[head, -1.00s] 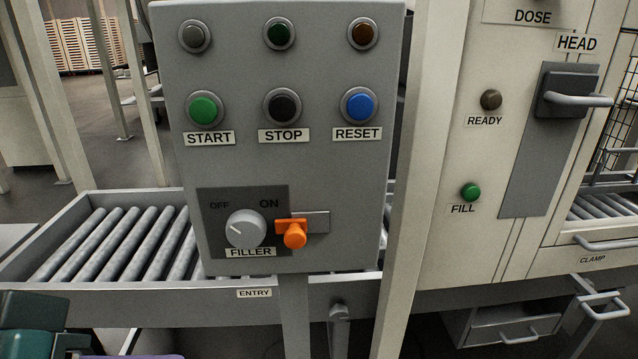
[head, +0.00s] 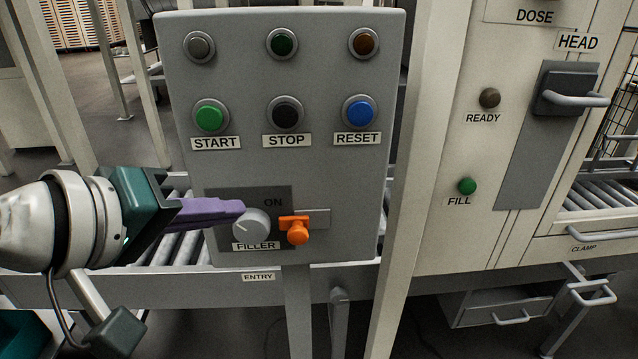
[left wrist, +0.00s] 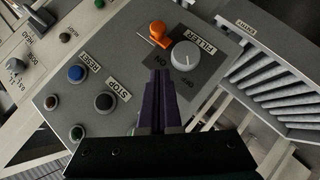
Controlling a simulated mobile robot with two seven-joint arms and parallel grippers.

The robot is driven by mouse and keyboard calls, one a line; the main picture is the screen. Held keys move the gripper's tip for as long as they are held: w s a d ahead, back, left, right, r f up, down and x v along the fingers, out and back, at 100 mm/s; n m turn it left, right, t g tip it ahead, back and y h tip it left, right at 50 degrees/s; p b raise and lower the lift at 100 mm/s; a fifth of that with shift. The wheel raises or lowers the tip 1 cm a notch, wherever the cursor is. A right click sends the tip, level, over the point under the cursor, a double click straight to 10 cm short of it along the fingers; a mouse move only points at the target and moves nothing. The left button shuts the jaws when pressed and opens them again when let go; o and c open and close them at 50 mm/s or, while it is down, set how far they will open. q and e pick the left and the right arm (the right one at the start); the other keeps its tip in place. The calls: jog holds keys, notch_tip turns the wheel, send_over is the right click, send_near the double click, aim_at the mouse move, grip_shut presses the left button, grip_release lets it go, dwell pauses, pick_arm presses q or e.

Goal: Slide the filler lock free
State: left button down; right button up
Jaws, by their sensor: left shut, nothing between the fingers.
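The orange filler lock (head: 297,232) sits on the grey control panel, at the right edge of the FILLER dial (head: 252,224). Its small grey slide plate (head: 318,218) extends to the right of it. The lock also shows in the left wrist view (left wrist: 157,32), beside the dial (left wrist: 187,55). My left gripper (head: 240,207) is shut and empty, its purple fingers pointing right at the dial's upper left and covering the OFF label. In the left wrist view its fingertips (left wrist: 159,76) lie just below the dial; contact cannot be told. My right gripper is not in view.
The START (head: 209,117), STOP (head: 286,112) and RESET (head: 359,111) buttons are above the dial. A pale upright post (head: 412,180) stands right of the panel. Conveyor rollers (head: 160,250) run behind my left gripper. The panel's right lower part is clear.

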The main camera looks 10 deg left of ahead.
aim_at(266, 225)
pick_arm(q)
jog(key=w+d+f, duration=0.1)
jog(key=w+f, duration=0.1)
jog(key=w+d+f, duration=0.1)
jog(key=d+f, duration=0.1)
jog(key=shift+w+d+f, duration=0.1)
jog(key=shift+w+d, duration=0.05)
jog(key=shift+w, duration=0.25)
jog(key=shift+w+d+f, duration=0.1)
jog(key=shift+d+f, duration=0.2)
